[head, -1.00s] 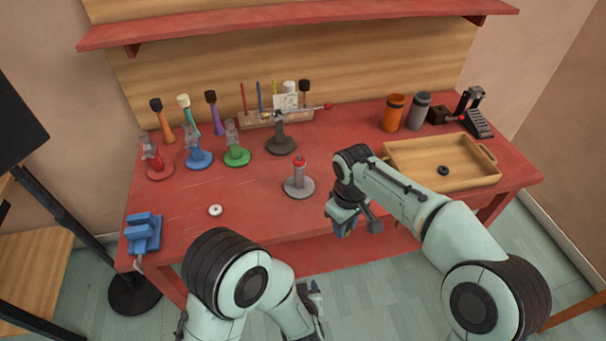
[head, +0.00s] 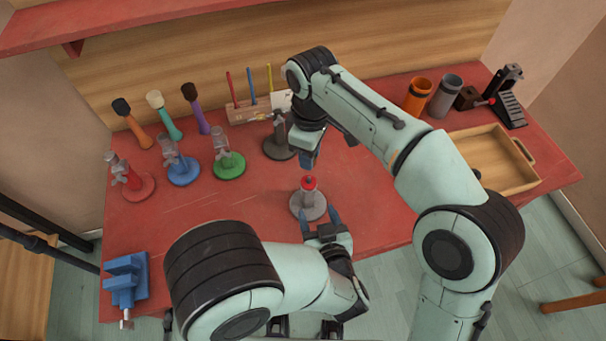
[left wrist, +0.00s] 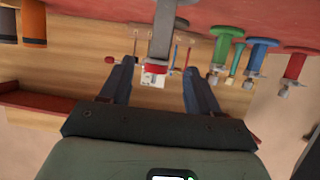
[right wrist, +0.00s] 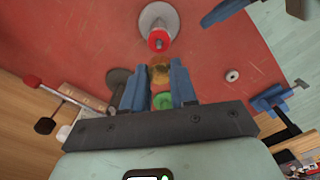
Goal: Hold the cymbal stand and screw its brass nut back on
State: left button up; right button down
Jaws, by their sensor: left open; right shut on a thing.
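The cymbal stand (head: 308,203) stands upright on the red table, with a grey round base, grey post and red top; a thin dark tip rises from the red part. It also shows in the right wrist view (right wrist: 158,22) and, upside down, in the left wrist view (left wrist: 162,35). My left gripper (head: 321,219) is open just in front of the stand, its fingers low and pointing at the post, apart from it. My right gripper (head: 305,160) is shut on the brass nut (right wrist: 160,70), above and slightly behind the stand. The head view hides the nut.
Green (head: 229,163), blue (head: 183,170) and red (head: 137,186) stands are at left; a dark stand (head: 279,147) is behind my right gripper. A blue vise (head: 126,281) sits at the front left corner, a wooden tray (head: 520,150) at right.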

jog(key=shift+w+a+r, duration=0.1)
jog(key=shift+w, duration=0.1)
pick_arm(q)
jog(key=shift+w+r, duration=0.1)
jog(key=shift+w, duration=0.05)
pick_arm(e)
jog(key=shift+s, duration=0.2)
pick_arm(q)
jog(key=x, duration=1.2)
jog(key=shift+a, duration=0.1)
pick_arm(e)
jog(key=shift+w, duration=0.1)
pick_arm(q)
grip_shut()
pick_arm(e)
send_over(309, 176)
jog(key=shift+f, duration=2.45)
